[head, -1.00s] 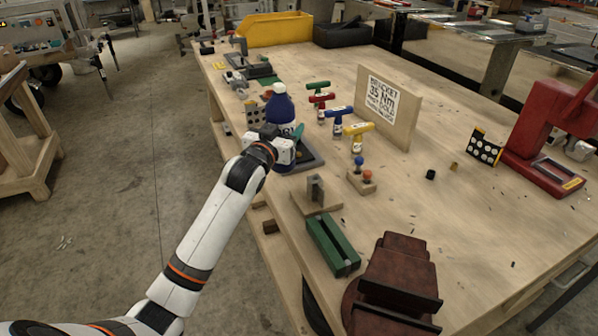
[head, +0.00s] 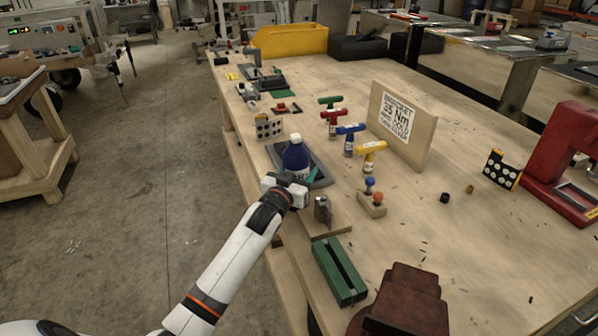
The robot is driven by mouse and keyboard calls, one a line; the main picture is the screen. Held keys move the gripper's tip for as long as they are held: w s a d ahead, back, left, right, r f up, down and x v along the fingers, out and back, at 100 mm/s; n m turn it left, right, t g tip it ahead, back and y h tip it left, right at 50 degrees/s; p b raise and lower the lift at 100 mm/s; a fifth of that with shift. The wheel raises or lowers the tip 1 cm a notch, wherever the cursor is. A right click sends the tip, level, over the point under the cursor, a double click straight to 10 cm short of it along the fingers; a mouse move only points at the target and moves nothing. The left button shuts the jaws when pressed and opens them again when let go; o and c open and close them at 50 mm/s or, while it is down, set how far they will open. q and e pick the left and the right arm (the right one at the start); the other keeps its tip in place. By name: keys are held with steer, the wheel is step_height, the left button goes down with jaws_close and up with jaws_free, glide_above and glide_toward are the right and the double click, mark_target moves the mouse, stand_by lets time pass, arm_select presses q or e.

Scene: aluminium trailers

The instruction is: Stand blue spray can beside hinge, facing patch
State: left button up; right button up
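The blue spray can (head: 296,157), with a white cap and a pale label, stands about upright at the near part of a dark grey tray or plate (head: 276,150). My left gripper (head: 290,188) is at its lower near side and appears shut on it. The fingers and the can's base are largely hidden, so I cannot tell if it touches the plate. A small teal piece (head: 313,173) shows at the can's right. A grey metal piece on a wooden block (head: 323,222), possibly the hinge, is just nearer and right. I cannot identify the patch for certain. My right gripper is not in view.
A green grooved block (head: 340,271) and a dark red vise-like object (head: 405,300) lie nearer. Coloured T-handles (head: 350,138), a two-knob block (head: 372,201) and a sign board (head: 405,128) stand to the right. A dotted block (head: 268,128) is beyond the can.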

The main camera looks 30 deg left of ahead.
arm_select(q)
steer(key=o, duration=0.8)
steer(key=shift+f, duration=0.1)
steer(key=o, duration=0.4)
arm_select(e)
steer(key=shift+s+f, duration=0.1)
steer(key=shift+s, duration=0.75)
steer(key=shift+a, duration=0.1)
arm_select(q)
steer(key=s, duration=0.8)
steer(key=s+b, duration=0.1)
steer(key=s, duration=0.3)
steer(key=shift+d, duration=0.35)
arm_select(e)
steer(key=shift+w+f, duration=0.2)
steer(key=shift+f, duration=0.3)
